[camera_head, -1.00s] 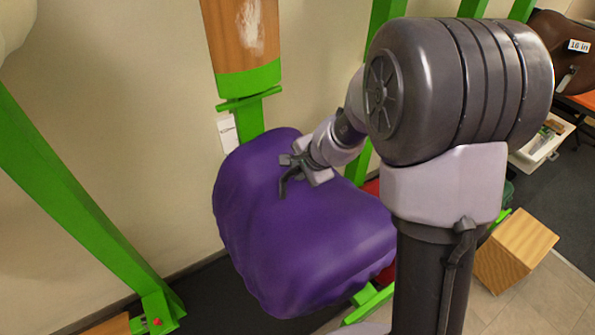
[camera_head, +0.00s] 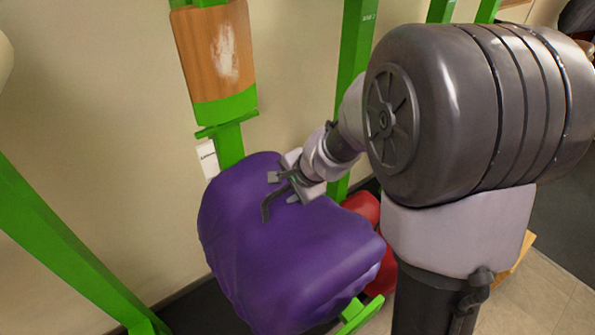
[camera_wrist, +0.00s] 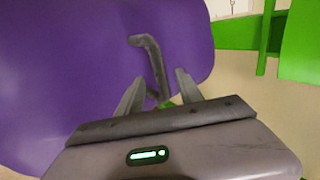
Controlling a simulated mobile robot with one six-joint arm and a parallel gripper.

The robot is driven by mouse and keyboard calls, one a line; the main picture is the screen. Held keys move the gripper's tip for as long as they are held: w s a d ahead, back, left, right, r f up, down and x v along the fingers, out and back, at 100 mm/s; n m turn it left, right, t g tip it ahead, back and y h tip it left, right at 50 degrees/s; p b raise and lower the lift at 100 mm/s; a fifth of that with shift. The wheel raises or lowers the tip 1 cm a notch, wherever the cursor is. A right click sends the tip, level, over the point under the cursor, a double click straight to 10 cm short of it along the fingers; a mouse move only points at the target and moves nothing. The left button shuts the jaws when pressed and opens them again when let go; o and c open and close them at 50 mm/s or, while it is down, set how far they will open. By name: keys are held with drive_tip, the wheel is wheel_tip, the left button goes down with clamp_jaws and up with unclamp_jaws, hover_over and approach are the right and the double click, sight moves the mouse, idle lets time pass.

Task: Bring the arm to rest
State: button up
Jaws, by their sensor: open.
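My gripper (camera_head: 283,188) is open over the upper part of a large purple padded shape (camera_head: 290,255), which hangs at a green upright. In the wrist view the two fingers of my gripper (camera_wrist: 160,88) stand apart, with the purple surface (camera_wrist: 70,75) behind them. A dark bent bar (camera_head: 270,204) shows between the fingers; it also shows in the wrist view (camera_wrist: 151,55). I cannot tell whether the bar belongs to the gripper or to the purple thing, or whether the fingers touch the purple surface.
Green uprights stand along the wall, one (camera_head: 352,70) behind my arm and one slanting (camera_head: 60,245) at left. A wooden board (camera_head: 217,52) is above the purple shape. A red thing (camera_head: 363,206) is partly hidden behind it. My arm hides much of the right side.

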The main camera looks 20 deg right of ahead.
drive_tip(key=p+v, duration=0.3)
drive_tip(key=v, duration=0.8)
drive_tip(key=s+a+f+n+b, duration=0.3)
drive_tip(key=s+f+n+b, duration=0.2)
drive_tip(key=s+f+b, duration=0.2)
drive_tip(key=s+a+f+n+b, duration=0.4)
drive_tip(key=s+f+b, duration=0.3)
drive_tip(key=s+b, duration=0.5)
drive_tip(key=n+b, duration=0.1)
drive_tip(key=b, duration=0.2)
drive_tip(key=shift+s+f+g, duration=0.15)
drive_tip(key=shift+s+g, duration=0.1)
drive_tip(key=shift+g, duration=0.05)
drive_tip(key=shift+a, duration=0.1)
